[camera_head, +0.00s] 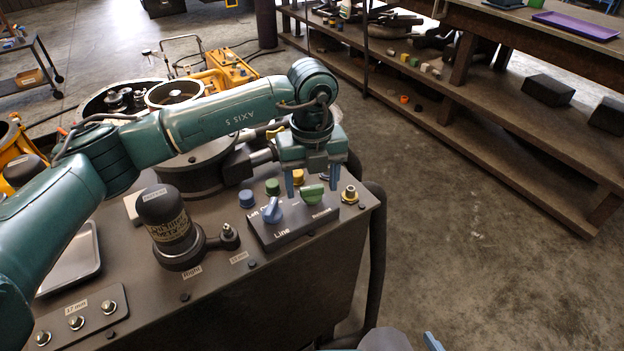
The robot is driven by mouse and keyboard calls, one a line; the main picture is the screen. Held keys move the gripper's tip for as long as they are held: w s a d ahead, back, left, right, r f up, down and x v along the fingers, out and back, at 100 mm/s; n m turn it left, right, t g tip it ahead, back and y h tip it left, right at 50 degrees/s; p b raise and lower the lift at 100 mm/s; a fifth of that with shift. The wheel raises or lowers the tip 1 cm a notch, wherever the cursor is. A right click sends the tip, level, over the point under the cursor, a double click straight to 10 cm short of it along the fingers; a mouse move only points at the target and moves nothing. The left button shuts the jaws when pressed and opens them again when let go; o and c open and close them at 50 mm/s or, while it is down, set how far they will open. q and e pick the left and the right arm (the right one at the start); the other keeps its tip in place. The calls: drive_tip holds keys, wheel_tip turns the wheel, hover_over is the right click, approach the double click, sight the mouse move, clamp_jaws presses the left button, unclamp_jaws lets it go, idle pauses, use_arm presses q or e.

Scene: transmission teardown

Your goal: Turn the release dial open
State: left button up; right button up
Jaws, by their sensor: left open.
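The control panel (285,232) is a dark raised box at the bench's right corner. Only a blue tip of my right gripper (432,342) shows at the bottom edge.
Blue, green and yellow buttons stand behind the dials, and a brass fitting (349,195) stands right of the panel. A dark capped device (163,213) stands left of it. A metal tray (75,262) lies further left. Shelves (470,105) stand behind; the floor at right is clear.

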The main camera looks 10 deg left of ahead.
sight(312, 187)
use_arm(q)
wheel_tip(312, 187, up, 13)
drive_tip(key=b, duration=0.1)
idle(0.3)
